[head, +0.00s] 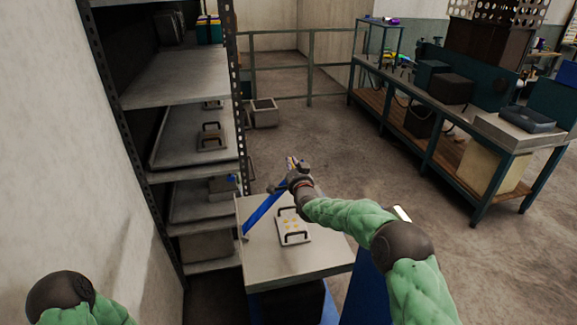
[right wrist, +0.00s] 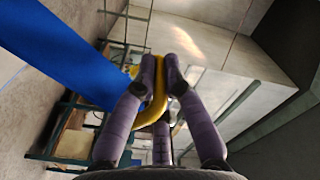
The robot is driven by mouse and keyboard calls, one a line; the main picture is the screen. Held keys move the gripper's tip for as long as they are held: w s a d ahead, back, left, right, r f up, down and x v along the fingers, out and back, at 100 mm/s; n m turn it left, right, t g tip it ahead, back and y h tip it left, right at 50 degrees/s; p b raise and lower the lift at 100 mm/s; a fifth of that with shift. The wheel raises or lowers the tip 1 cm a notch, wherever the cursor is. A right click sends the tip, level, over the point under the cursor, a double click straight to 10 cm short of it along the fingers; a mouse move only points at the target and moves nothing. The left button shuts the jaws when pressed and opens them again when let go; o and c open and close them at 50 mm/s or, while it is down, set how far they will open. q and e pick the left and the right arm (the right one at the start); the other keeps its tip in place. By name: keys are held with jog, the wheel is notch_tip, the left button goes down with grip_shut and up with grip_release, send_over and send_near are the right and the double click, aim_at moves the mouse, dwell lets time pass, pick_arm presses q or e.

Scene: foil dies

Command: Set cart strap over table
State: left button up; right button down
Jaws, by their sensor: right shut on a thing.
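A blue strap (head: 263,212) runs from the left edge of the cart table (head: 275,265) up to my right gripper (head: 297,178). In the right wrist view the strap (right wrist: 62,50) is a wide blue band at the left, and a yellow hook (right wrist: 157,105) lies between the fingers. My right gripper (right wrist: 163,72) is shut on this hook, above the far part of the table.
A metal shelf rack (head: 175,75) stands close to the left of the cart, with trays and another handled die (head: 211,136) on it. A workbench (head: 440,115) with boxes stands at the right. A railing (head: 309,68) crosses the back. Floor between cart and bench is open.

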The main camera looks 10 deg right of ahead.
jog(key=c, duration=1.3)
grip_release()
jog(key=s, duration=1.2)
jog(key=shift+f, duration=0.1)
